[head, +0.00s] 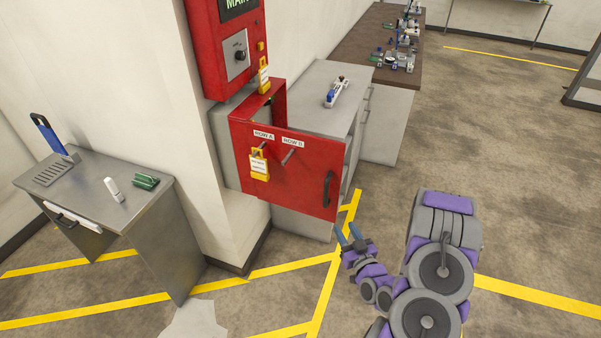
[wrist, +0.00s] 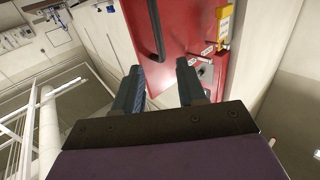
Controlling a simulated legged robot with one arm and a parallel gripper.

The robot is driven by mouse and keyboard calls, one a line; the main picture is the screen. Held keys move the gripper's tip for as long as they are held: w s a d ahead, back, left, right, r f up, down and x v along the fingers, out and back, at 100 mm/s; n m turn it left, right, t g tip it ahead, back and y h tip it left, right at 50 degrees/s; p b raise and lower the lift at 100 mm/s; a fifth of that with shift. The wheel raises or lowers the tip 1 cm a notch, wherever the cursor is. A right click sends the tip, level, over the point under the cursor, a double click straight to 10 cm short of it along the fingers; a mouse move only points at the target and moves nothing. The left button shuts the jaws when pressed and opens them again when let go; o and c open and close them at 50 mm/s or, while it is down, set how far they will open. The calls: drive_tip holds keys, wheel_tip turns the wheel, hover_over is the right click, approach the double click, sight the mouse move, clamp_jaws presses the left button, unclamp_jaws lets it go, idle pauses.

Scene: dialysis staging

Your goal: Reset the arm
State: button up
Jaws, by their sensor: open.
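My gripper (head: 347,236) is in the lower middle of the head view, in front of the red cabinet door and apart from it. In the wrist view its two dark fingers (wrist: 160,85) are spread apart with nothing between them. My purple and grey arm is folded at the lower right of the head view.
A red door (head: 300,178) with a black handle (head: 327,188) and a yellow padlock (head: 259,165) stands open below a red panel (head: 232,50). A metal table (head: 150,195) is at left, a grey cabinet (head: 325,115) behind. Floor at right is clear.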

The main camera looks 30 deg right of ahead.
drive_tip(key=w+a+n+g+y, duration=0.1)
drive_tip(key=w+n+g+y, duration=0.1)
drive_tip(key=w+n+g, duration=0.35)
drive_tip(key=s+a+r+m+g+h+b, duration=0.2)
drive_tip(key=s+a+r+m+g, duration=0.1)
drive_tip(key=s+a+r+g, duration=0.7)
drive_tip(key=s+a+r+g+y, duration=0.1)
drive_tip(key=s+a+r+g, duration=0.1)
drive_tip(key=s+a+r, duration=0.3)
drive_tip(key=s+a+r+g+y, duration=0.2)
drive_tip(key=s+a+r, duration=0.4)
drive_tip(key=s+a, duration=0.6)
drive_tip(key=s, duration=0.4)
drive_tip(key=shift+s+b, duration=0.3)
drive_tip(key=shift+s, duration=0.1)
drive_tip(key=shift+m, duration=0.25)
